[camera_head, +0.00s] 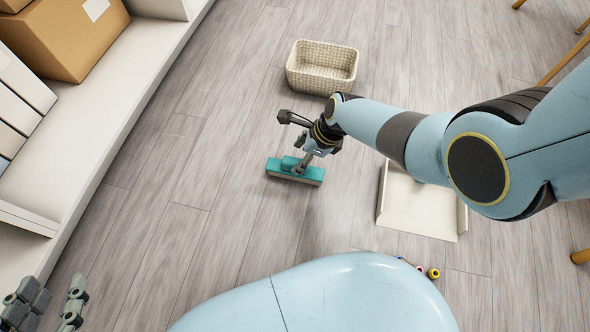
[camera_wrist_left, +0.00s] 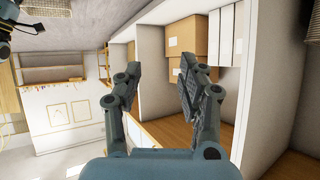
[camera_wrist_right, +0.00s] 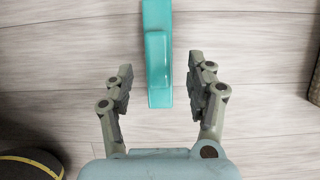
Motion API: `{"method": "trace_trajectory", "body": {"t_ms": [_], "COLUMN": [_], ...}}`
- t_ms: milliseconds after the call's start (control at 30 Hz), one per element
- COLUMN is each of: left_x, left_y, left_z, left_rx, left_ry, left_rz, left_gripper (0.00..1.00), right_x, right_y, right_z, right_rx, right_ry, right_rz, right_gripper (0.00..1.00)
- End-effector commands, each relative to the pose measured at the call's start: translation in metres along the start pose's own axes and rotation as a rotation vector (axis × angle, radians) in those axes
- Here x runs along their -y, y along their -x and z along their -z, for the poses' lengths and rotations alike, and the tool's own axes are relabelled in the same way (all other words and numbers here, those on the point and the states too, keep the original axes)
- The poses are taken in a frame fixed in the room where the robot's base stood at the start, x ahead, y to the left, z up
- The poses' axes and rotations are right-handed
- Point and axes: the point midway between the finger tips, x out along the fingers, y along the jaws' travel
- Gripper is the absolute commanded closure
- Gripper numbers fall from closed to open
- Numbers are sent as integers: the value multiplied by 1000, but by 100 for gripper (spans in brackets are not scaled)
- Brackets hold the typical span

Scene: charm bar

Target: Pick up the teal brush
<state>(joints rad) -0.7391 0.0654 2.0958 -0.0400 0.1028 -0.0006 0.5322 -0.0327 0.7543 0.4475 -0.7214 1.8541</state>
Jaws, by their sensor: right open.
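The teal brush (camera_head: 283,168) lies on the wooden floor, a flat teal block with a pale brown lower edge in the head view. In the right wrist view the brush (camera_wrist_right: 158,60) runs up and down, with its near end between the fingertips. My right gripper (camera_head: 300,165) is over the brush and hides part of it. Its fingers (camera_wrist_right: 158,80) are spread, with a gap on both sides of the brush. My left gripper (camera_head: 48,300) is at the lower left, far from the brush. Its fingers (camera_wrist_left: 160,75) are apart and empty.
A woven basket (camera_head: 322,68) stands behind the brush. A cream dustpan (camera_head: 420,208) lies to the right, partly under my right arm. Several small coloured beads (camera_head: 433,273) lie near my base. A white shelf (camera_head: 110,110) with boxes (camera_head: 65,40) lines the left.

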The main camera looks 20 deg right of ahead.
Motion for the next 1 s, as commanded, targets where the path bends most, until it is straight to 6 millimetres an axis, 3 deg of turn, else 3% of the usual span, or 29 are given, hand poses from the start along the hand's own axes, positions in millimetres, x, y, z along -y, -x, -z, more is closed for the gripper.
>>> {"method": "trace_trajectory", "body": {"t_ms": [33,100,500,800,1000], "left_x": [-2,0,1,0,-1], "left_y": [1,-7,-21,-10,2], "left_z": [-4,19,116,187,218], "left_rx": [-35,-102,-450,-733,-874], "left_ry": [-2,-8,-42,-71,-85], "left_rz": [-1,-1,-1,-4,-6], "left_gripper": [60,60,60,60,60], "right_x": [-3,-2,-3,-3,-2], "right_y": [-9,-8,-23,-35,-40], "right_z": [3,2,0,0,0], "right_rx": [-3,-2,-1,-1,-1], "right_ry": [-1,-1,0,0,0], "right_rz": [-4,-3,-3,-2,-1], "right_gripper": [44,44,44,44,44]}}
